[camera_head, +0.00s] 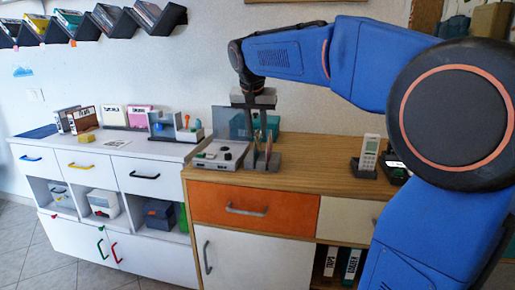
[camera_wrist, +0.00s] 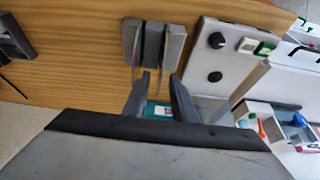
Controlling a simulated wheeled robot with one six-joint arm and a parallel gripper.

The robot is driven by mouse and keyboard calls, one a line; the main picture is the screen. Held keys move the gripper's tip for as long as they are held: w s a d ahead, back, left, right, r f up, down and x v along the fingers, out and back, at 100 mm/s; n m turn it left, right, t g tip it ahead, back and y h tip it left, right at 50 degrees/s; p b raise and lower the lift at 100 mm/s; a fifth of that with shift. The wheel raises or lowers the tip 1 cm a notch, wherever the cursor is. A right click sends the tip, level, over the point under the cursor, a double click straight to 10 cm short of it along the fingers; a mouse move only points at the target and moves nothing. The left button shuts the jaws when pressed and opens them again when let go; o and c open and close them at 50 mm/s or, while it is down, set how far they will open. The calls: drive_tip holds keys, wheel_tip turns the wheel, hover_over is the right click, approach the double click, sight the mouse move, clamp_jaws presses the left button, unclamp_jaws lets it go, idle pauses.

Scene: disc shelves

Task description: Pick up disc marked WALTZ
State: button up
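My gripper (camera_head: 256,140) points down over the wooden cabinet top, at a small grey stand (camera_head: 275,162) with thin upright discs (camera_head: 256,157). In the wrist view its two dark fingers (camera_wrist: 160,88) are apart, with a gap between them. The grey stand (camera_wrist: 153,45) lies just beyond the fingertips there, with thin disc edges (camera_wrist: 136,45) beside its blocks. One thin edge seems to reach toward the gap; I cannot tell whether a finger touches it. No WALTZ marking is readable in either view. A teal item (camera_wrist: 158,110) shows behind the fingers.
A light grey player (camera_head: 220,153) with knobs stands left of the stand, close to my gripper. A phone (camera_head: 369,153) in its dock is to the right, with bare wood (camera_head: 310,155) between. White cabinets (camera_head: 110,160) with boxes stand left. Wall shelves (camera_head: 105,20) hold cases.

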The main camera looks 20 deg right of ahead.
sight(258, 139)
drive_tip(key=x, duration=0.5)
clamp_jaws()
